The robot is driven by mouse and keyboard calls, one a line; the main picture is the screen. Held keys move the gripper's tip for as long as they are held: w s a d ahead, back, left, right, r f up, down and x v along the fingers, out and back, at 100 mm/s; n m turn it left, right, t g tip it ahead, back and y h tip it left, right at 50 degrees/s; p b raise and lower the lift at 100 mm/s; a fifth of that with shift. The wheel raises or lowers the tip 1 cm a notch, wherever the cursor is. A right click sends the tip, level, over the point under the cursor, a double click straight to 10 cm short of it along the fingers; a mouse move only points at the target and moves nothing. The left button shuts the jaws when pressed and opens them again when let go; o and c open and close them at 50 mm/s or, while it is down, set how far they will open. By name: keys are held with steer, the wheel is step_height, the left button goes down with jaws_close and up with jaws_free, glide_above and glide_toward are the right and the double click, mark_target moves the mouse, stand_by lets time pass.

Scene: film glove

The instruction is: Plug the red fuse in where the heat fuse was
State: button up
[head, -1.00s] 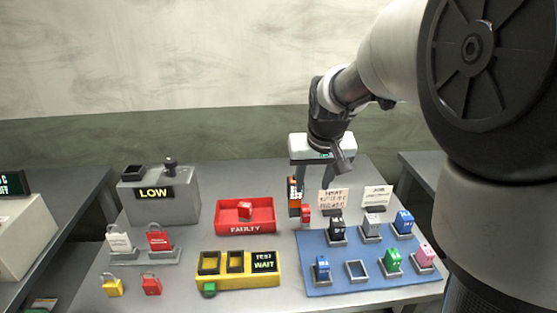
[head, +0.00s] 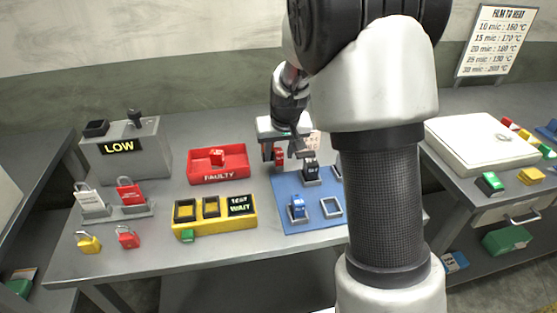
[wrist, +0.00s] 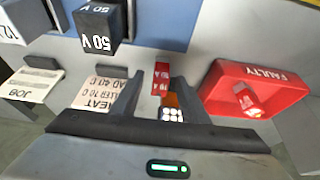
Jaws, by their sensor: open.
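A small red fuse (head: 279,157) stands in front of an orange-and-dark block at the back of the bench. In the wrist view the red fuse (wrist: 161,78) appears between my two fingers, with space on both sides. My gripper (head: 285,152) is open above and around it, and no contact shows. A second red fuse (head: 217,157) lies in the red FAULTY tray (head: 240,172); it also shows in the wrist view (wrist: 247,100). An empty socket frame (head: 331,207) sits on the blue mat (head: 290,227). My arm hides the mat's right side.
The black 50 V fuse (wrist: 97,28) stands close to the gripper, as do the HEAT card (wrist: 100,88) and JOB card (wrist: 32,86). A yellow tester (head: 215,222) reads WAIT. A grey LOW box (head: 125,160) and padlocks stand at left.

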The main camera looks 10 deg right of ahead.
steer(key=shift+x, duration=0.85)
steer(key=shift+c, duration=0.5)
jaws_close()
steer(key=shift+r, duration=0.1)
